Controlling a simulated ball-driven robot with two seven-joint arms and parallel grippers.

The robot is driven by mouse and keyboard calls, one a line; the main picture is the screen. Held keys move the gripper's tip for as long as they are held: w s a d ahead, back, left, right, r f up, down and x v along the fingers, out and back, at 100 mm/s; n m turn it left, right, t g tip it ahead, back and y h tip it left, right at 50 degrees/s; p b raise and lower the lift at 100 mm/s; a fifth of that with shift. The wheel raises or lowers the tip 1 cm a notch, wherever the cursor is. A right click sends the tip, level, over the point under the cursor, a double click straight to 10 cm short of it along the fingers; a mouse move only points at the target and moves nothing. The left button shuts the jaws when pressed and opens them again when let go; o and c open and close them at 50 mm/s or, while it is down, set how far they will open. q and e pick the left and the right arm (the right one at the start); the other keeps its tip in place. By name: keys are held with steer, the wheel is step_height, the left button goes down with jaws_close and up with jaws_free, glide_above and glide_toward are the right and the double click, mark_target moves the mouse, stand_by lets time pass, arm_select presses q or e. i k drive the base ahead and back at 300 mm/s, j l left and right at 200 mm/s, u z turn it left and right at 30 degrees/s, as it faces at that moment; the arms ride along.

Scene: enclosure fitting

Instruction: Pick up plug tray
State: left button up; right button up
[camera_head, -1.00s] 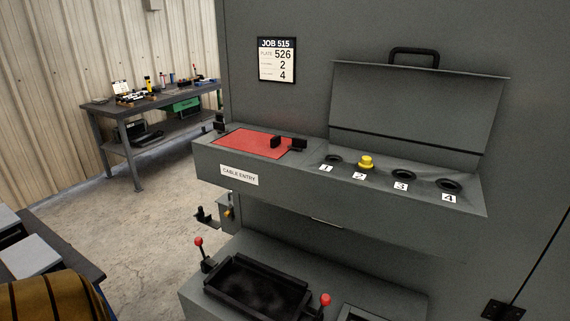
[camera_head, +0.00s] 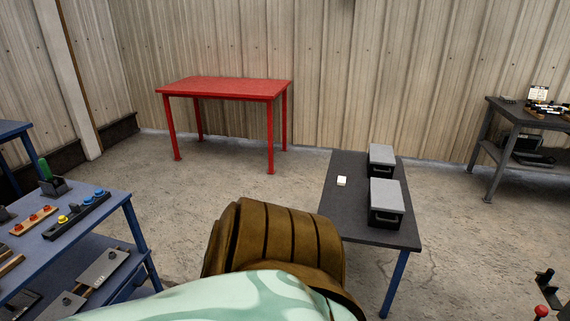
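A dark strip-shaped tray (camera_head: 82,214) with blue and yellow knob-like plugs lies on the blue table (camera_head: 112,218) at the lower left of the head view. A wooden strip (camera_head: 33,221) with several red-topped pieces lies beside it, towards the left. No label shows which of these is the plug tray. Neither of my grippers is in view.
A dark-topped table (camera_head: 345,215) holds two grey-lidded boxes (camera_head: 386,195) (camera_head: 381,155) and a small white block (camera_head: 341,181). A red table (camera_head: 225,88) stands bare by the wall. A cluttered workbench (camera_head: 510,110) stands at right. Concrete floor is open between them.

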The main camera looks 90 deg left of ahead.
mark_target(77, 213)
steer(key=u, duration=4.25)
steer(key=i+l+u, duration=0.15)
steer(key=i, duration=0.1)
